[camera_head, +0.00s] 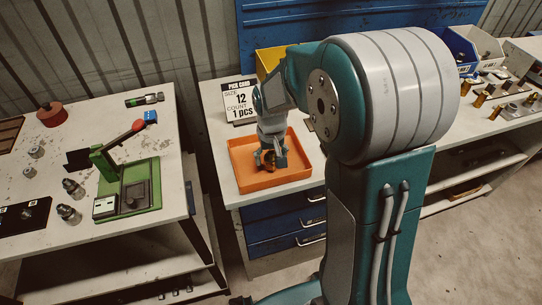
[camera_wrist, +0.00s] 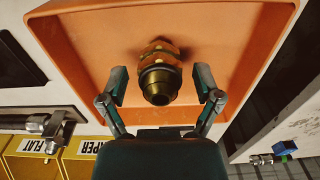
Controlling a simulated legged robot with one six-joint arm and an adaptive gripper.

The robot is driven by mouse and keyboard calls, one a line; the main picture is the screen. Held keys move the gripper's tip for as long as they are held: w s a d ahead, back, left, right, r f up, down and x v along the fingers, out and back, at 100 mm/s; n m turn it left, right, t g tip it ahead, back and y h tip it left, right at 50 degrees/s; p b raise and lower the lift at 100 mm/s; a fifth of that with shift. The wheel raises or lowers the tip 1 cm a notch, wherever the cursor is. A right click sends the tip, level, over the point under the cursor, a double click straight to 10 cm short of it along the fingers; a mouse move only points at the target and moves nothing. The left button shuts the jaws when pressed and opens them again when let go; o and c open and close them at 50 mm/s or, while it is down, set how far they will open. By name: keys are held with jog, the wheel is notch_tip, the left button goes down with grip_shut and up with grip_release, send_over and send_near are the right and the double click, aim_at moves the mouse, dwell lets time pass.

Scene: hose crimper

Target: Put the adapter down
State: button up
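The adapter (camera_wrist: 160,80) is a brass-coloured fitting with a hex part and a dark round open end. In the wrist view it stands in the orange tray (camera_wrist: 95,62), its end facing the camera. My gripper (camera_wrist: 160,88) is open, with one finger on each side of the adapter and a visible gap on both sides. In the head view my gripper (camera_head: 270,158) points down into the orange tray (camera_head: 290,179), and the adapter is mostly hidden behind the fingers.
A pick card (camera_head: 240,100) reading size 12, count 1 stands behind the tray. A green crimper (camera_head: 127,185) with a red-handled lever is on the left table. Yellow bins (camera_wrist: 40,158) show in the wrist view. Blue drawers (camera_head: 287,225) lie below the tray.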

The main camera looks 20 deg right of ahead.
aim_at(271, 153)
notch_tip(271, 153, up, 12)
jog(key=s+r+t, duration=0.2)
jog(key=s, duration=0.7)
jog(key=s+r+t, duration=0.2)
jog(key=s+t, duration=0.1)
jog(key=s, duration=0.7)
jog(key=shift+r+t, duration=0.3)
jog(key=shift+r, duration=0.1)
dwell(0.6)
